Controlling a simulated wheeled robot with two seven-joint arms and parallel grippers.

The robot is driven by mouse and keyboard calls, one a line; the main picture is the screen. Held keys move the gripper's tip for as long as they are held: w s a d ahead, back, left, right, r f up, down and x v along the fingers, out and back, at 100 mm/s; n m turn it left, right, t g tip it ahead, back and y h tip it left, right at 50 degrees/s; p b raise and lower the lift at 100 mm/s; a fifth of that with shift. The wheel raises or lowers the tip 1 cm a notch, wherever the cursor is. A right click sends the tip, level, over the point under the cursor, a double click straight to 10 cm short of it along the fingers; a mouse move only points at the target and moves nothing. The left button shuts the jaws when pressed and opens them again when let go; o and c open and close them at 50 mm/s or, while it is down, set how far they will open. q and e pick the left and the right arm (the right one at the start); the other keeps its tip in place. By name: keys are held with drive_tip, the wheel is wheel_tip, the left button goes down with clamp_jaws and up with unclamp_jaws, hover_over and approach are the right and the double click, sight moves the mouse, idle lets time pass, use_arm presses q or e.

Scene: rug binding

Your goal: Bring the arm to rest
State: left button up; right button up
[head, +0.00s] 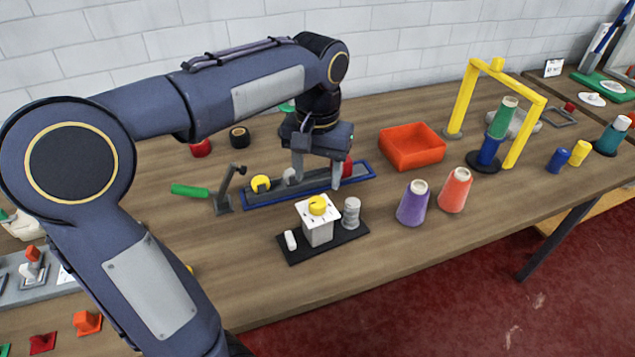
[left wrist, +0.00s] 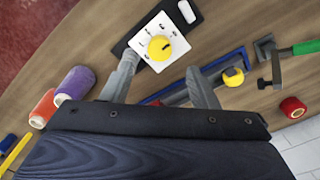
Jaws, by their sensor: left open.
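My left gripper (head: 318,177) is open, with its fingers pointing down over the blue-edged tray (head: 290,196) on the table. In the left wrist view its two fingers (left wrist: 163,85) stand apart with no object held between them. The white box with a yellow knob (head: 319,222) stands on a black base just in front of the gripper; it also shows in the left wrist view (left wrist: 145,45). A red thing in the tray is partly hidden behind a finger. My left arm crosses the left half of the head view. My right gripper does not show.
A purple cone (head: 413,203) and an orange cone (head: 455,190) stand right of the white box. An orange-red bin (head: 411,147) and a yellow frame (head: 463,97) stand further right. A green-handled lever (head: 190,191) is left of the tray. Bare table lies at front centre.

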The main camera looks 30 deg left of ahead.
use_arm(q)
drive_tip(key=shift+r, duration=0.3)
drive_tip(key=shift+s, duration=0.35)
drive_tip(key=s+d+f+t+h, duration=0.2)
drive_tip(key=s+f, duration=0.1)
drive_tip(key=s, duration=0.5)
drive_tip(key=s+d+f+t+h+p, duration=0.1)
drive_tip(key=s+d+f+t, duration=0.1)
drive_tip(key=s, duration=0.6)
drive_tip(key=shift+s+f+t+h, duration=0.15)
drive_tip(key=shift+f+t+h, duration=0.25)
drive_tip(key=shift+f+t, duration=0.45)
